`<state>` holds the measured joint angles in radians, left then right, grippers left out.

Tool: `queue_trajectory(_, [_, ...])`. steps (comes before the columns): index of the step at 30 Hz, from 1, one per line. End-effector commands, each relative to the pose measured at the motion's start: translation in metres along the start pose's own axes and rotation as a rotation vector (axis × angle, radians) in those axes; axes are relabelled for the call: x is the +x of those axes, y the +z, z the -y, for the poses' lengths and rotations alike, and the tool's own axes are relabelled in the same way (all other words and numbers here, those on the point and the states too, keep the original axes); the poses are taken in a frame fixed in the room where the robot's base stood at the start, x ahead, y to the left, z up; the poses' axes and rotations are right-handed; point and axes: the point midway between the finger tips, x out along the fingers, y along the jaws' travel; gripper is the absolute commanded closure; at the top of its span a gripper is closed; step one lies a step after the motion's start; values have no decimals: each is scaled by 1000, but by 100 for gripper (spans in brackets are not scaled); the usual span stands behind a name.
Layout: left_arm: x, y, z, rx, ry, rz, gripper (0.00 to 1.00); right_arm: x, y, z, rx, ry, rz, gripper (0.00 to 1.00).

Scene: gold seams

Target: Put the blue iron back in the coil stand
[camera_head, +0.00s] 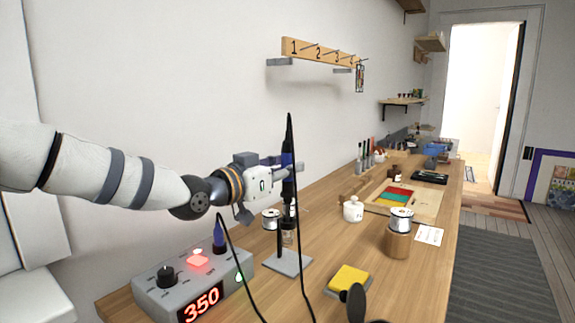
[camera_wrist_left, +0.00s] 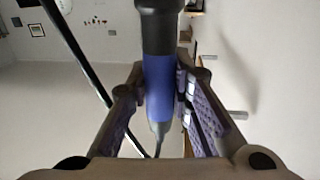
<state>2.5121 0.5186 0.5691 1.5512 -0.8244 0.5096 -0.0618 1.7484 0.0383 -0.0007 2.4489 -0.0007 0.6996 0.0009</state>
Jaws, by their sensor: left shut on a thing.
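The blue iron (camera_head: 287,160) stands upright, its black cable end up and its tip end down. My left gripper (camera_head: 286,178) is shut on it.
The grey station (camera_head: 195,285) reading 350 stands left of the stand; a black cable loops in front. A yellow sponge (camera_head: 349,278), a white pot (camera_head: 353,209) and a solder spool on a wooden block (camera_head: 398,243) stand to the right. A dark round shape (camera_head: 355,303) is at the front.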

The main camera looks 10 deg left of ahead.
Motion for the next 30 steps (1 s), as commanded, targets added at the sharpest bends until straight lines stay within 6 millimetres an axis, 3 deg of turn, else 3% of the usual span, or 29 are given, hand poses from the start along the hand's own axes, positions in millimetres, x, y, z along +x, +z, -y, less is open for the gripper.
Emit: queue_trajectory(30, [0,25,0,0,0,0,100,4,2,0,0,1,12,60])
